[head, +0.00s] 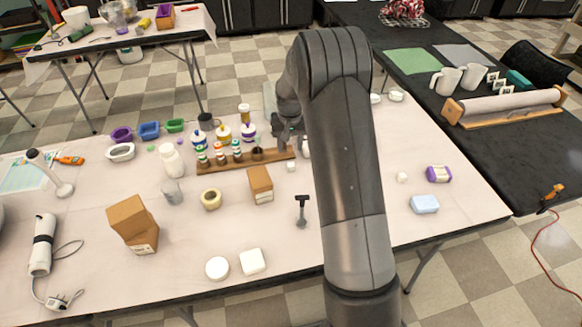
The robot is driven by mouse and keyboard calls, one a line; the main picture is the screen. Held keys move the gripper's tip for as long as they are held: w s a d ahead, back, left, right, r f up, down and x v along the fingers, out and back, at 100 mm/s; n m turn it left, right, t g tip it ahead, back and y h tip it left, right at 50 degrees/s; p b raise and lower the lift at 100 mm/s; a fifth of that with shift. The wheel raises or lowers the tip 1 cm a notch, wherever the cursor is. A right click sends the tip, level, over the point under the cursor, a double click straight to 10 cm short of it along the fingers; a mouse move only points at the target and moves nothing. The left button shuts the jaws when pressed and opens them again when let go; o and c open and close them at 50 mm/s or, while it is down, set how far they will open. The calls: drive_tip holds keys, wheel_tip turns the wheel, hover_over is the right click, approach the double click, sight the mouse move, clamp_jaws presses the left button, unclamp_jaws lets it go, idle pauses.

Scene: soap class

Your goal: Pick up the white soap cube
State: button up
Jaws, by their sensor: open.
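A small white cube (291,166) sits on the pale table, just right of a tan box and in front of the wooden rack. Another small white block (402,177) lies to the right of my arm, left of a purple-wrapped bar. A larger white square block (253,261) lies near the front edge. I cannot tell which of these is the soap cube. My gripper (284,140) is open, over the right end of the rack, behind the first cube. It is small and dark here, and my arm hides part of the table.
The wooden rack (226,162) holds several small bottles. A tan box (260,185), a tape roll (210,199), a black-headed tool (301,210) and a white round block (217,268) stand nearby. A blue bar (424,204) lies at right. The front middle has free room.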

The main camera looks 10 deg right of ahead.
sight(291, 165)
drive_tip(key=f, duration=0.7)
drive_tip(key=shift+s+d+f, duration=0.1)
drive_tip(key=shift+s+f, duration=0.1)
drive_tip(key=shift+f, duration=0.2)
clamp_jaws()
drive_tip(key=shift+r, duration=0.1)
